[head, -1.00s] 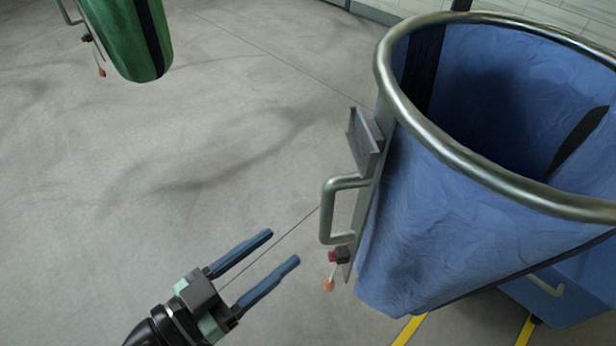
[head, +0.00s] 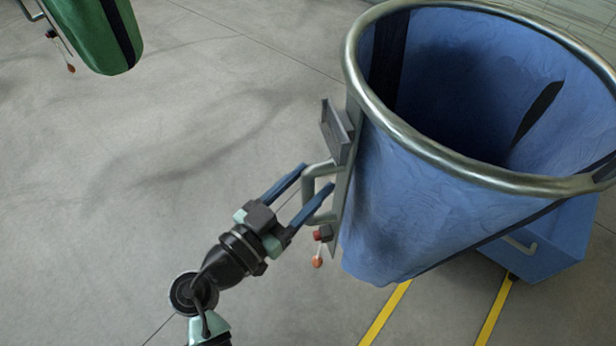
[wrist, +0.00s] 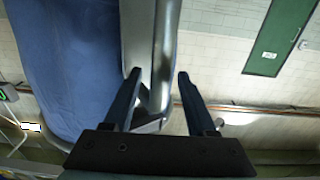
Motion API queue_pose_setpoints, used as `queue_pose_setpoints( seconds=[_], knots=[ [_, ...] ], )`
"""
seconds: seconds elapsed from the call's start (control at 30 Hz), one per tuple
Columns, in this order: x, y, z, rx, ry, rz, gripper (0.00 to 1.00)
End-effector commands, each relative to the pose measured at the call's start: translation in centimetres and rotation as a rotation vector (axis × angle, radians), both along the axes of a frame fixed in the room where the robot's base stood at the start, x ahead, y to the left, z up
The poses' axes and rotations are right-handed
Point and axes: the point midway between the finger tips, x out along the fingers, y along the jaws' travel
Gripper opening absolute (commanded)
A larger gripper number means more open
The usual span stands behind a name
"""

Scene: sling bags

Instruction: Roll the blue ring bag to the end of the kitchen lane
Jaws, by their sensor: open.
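The blue ring bag (head: 400,215) hangs from a round metal ring at the right of the head view, its mouth open and empty-looking. A bent metal handle (head: 308,189) sticks out from the upright bracket on its left side. My gripper (head: 317,179) is open at this handle, one finger on each side of it as far as I can tell. In the wrist view the two fingers (wrist: 158,76) stand apart with the grey metal tube (wrist: 160,95) between them and the blue cloth (wrist: 65,65) to the left. Contact with the handle is unclear.
A green bag (head: 95,35) hangs at the upper left. A blue bin (head: 555,245) stands behind the bag at the right. Yellow lines (head: 385,312) run on the grey floor. The floor at the left is clear. A green door (wrist: 282,35) shows in the wrist view.

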Motion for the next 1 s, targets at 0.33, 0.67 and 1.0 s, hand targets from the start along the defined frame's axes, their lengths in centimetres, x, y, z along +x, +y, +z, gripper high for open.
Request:
queue_pose_setpoints(
  seconds=[0.33,0.67,1.0],
  knots=[
    [0.16,-0.15,-0.04,0.0,0.0,-0.001,0.48],
    [0.15,-0.12,-0.01,0.0,0.0,0.0,0.0],
    [0.15,-0.12,0.0,0.0,0.0,-0.001,0.0]
  ],
)
